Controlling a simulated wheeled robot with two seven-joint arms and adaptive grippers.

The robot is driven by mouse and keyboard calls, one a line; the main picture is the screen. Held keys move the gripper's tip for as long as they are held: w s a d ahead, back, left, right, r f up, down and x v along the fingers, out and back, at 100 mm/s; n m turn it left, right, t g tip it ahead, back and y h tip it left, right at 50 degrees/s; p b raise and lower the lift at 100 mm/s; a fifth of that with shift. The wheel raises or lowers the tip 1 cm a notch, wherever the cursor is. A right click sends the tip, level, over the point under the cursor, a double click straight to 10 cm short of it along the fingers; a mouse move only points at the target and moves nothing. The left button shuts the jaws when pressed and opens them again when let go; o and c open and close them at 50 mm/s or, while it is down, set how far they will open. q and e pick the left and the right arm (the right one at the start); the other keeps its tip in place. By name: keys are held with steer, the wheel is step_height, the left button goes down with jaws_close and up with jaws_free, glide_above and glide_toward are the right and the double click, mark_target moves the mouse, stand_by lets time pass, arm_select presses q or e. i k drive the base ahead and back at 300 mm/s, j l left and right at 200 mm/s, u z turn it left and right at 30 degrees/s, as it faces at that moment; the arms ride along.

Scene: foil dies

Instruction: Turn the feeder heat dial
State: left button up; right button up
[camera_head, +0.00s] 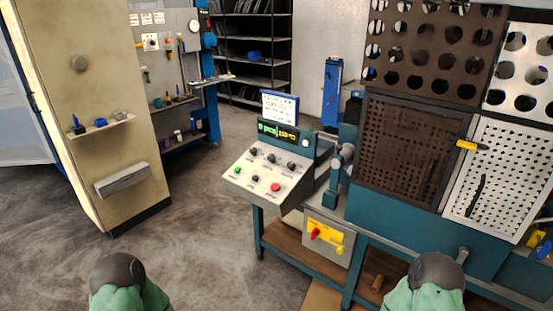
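A grey control console (247,186) with a sloped face stands near the middle of the view, on the left end of a teal machine bench. Its face carries several small dark knobs, a green button (237,171) and a red button (275,187). A lit display (283,134) sits above them. The labels are too small to read, so I cannot tell which knob is the feeder heat dial. Neither of my grippers is in view; only rounded green and dark parts of my arms show at the bottom edge, well apart from the console.
A box with a yellow plate and red handle (315,234) hangs below the console. Perforated dark and white panels (408,150) rise at the right. A beige cabinet (105,160) stands at the left. The concrete floor (205,240) before the console is clear.

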mark_target(291, 165)
steer(key=i+j+z, duration=0.35)
steer(key=j+z, duration=0.15)
steer(key=i+j+z, duration=0.25)
steer(key=j+z, duration=0.25)
steer(key=j, duration=0.15)
steer(key=i+j+z, duration=0.1)
steer(key=j+z, duration=0.15)
steer(key=j, duration=0.1)
